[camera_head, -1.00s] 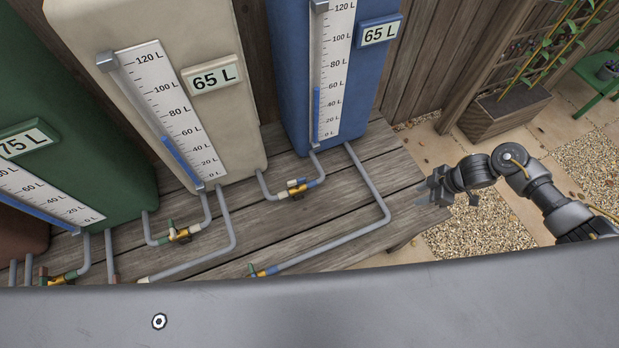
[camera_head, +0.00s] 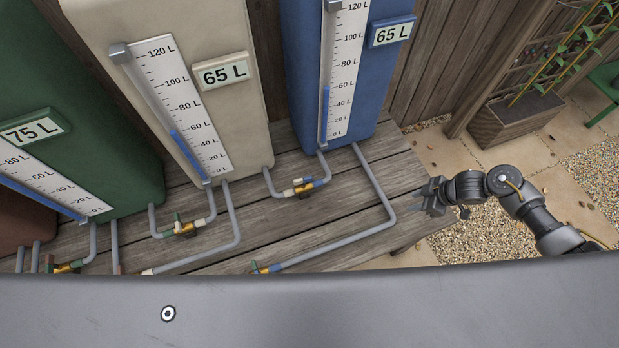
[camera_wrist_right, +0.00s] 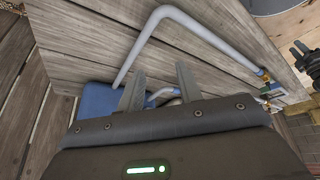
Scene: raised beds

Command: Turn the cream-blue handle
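The cream-blue handle (camera_head: 298,182) sits on a small brass valve in the pipe between the cream tank (camera_head: 180,60) and the blue tank (camera_head: 370,100). Its cream part is on the left and its blue part on the right. My right gripper (camera_head: 432,197) is to the right of it, at the right edge of the wooden deck, apart from the handle. In the right wrist view its two fingers (camera_wrist_right: 160,88) are spread with nothing between them. A dark shape at that view's right edge may be my left gripper (camera_wrist_right: 303,58); its state is unclear.
A grey bent pipe (camera_head: 385,205) from the blue tank runs between my right gripper and the handle. Other valves, such as the green-cream one (camera_head: 184,228), lie left. A wooden planter (camera_head: 515,120) stands at the back right. Gravel (camera_head: 490,235) lies right of the deck.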

